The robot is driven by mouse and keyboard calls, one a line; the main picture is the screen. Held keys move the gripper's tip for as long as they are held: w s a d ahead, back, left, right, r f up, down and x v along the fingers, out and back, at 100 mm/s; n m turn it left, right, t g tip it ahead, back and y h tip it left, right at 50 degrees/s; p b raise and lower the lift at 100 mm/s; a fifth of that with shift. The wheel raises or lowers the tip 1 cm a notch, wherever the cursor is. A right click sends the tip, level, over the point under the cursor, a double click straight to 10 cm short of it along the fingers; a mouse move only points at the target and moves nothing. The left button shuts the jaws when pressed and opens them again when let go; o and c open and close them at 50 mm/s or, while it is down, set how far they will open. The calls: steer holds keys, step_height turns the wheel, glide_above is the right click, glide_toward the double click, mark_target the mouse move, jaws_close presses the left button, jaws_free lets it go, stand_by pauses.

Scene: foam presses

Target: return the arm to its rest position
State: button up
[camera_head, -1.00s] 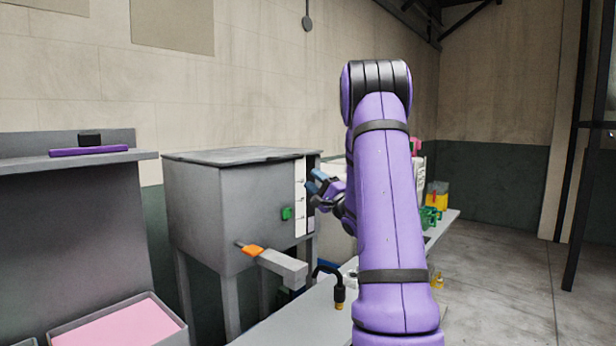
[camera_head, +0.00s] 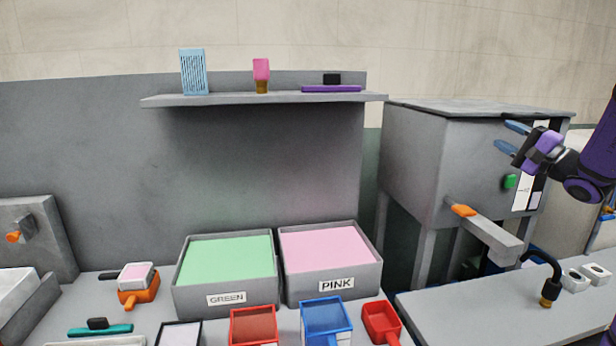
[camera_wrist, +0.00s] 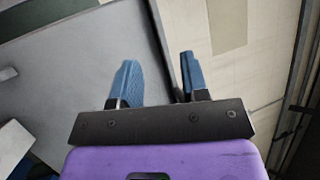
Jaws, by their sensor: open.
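My gripper (camera_head: 511,138) is at the right in the head view, in front of the upper right part of a grey box-shaped machine (camera_head: 425,155). Its two blue fingers point left and stand apart with nothing between them. The wrist view also shows the empty blue fingers (camera_wrist: 158,80) spread, with a grey machine surface and the pale wall beyond. My purple arm enters from the right edge of the head view, and most of it is out of the picture.
The machine has a green button (camera_head: 509,181) and an orange-tipped lever (camera_head: 462,210). A bench holds a green-foam bin (camera_head: 226,300), a pink-foam bin (camera_head: 334,288), a red tray (camera_head: 253,325) and a blue tray (camera_head: 326,320). A shelf (camera_head: 225,101) hangs behind. A black hose (camera_head: 545,262) stands on the right-hand table.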

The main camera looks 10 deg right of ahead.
steer(key=s+a+f+n+g+y, duration=0.1)
steer(key=s+a+n+g, duration=0.45)
steer(key=a, duration=0.75)
steer(key=s+a+n+g+y, duration=0.1)
steer(key=s+a+n+g, duration=0.1)
steer(key=s+a+g, duration=0.8)
steer(key=s+a+f+n+h, duration=0.1)
steer(key=s+f+n+h, duration=0.1)
steer(key=s+h, duration=0.3)
steer(key=s+a+f+n+t+h, duration=0.1)
steer(key=s+a+n+h, duration=0.1)
steer(key=s+h, duration=0.4)
steer(key=shift+s+f+n, duration=0.4)
steer(key=shift+s+n, duration=0.15)
steer(key=shift+s, duration=0.45)
steer(key=shift+a, duration=0.1)
